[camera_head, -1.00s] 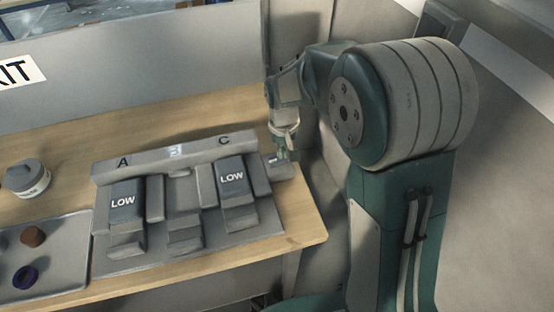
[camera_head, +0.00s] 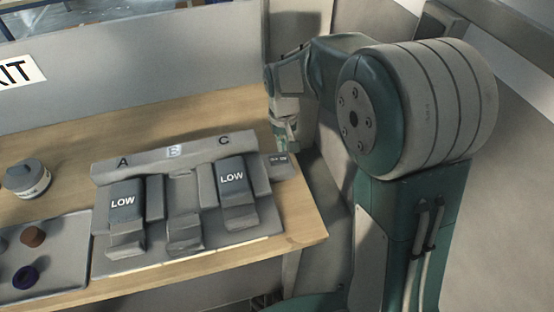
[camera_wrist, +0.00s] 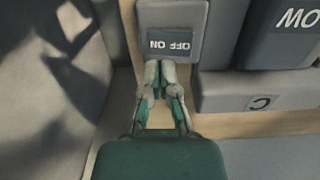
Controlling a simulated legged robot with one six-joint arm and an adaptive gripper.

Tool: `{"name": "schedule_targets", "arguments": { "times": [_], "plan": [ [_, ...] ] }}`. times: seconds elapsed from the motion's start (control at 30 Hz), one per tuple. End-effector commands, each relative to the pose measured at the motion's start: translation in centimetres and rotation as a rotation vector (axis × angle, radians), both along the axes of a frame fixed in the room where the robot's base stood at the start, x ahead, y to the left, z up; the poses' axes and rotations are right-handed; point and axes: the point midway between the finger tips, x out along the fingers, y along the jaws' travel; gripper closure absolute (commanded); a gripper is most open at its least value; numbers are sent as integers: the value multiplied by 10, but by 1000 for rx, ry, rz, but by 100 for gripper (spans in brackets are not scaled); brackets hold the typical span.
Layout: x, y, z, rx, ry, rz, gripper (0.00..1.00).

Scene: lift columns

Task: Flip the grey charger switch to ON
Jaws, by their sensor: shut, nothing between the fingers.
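The grey charger switch (camera_head: 281,160) is a small box at the right end of the column unit, near the table's right edge. In the wrist view its grey top (camera_wrist: 172,14) carries a dark OFF/ON label (camera_wrist: 170,45), which appears upside down. I cannot tell which way the switch is set. My gripper (camera_head: 286,150) is just behind the box in the head view. In the wrist view my gripper (camera_wrist: 161,68) is shut and empty, its fingertips close to the label's edge; I cannot tell whether they touch the box.
The column unit (camera_head: 150,160), marked A, B and C, stands to the left, with LOW labels on blocks A (camera_head: 126,190) and C (camera_head: 232,172). A tray (camera_head: 62,245) with small round items and a lidded jar (camera_head: 30,178) are further left. A wall and partition bound the right.

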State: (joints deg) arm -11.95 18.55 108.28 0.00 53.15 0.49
Motion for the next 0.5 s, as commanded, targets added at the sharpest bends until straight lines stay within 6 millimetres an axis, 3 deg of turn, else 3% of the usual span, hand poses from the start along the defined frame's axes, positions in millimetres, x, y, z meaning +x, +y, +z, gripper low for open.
{"name": "schedule_targets", "arguments": {
  "times": [0.5],
  "plan": [
    [0, 0, 34, 0, 0, 0, 100]
  ]
}}
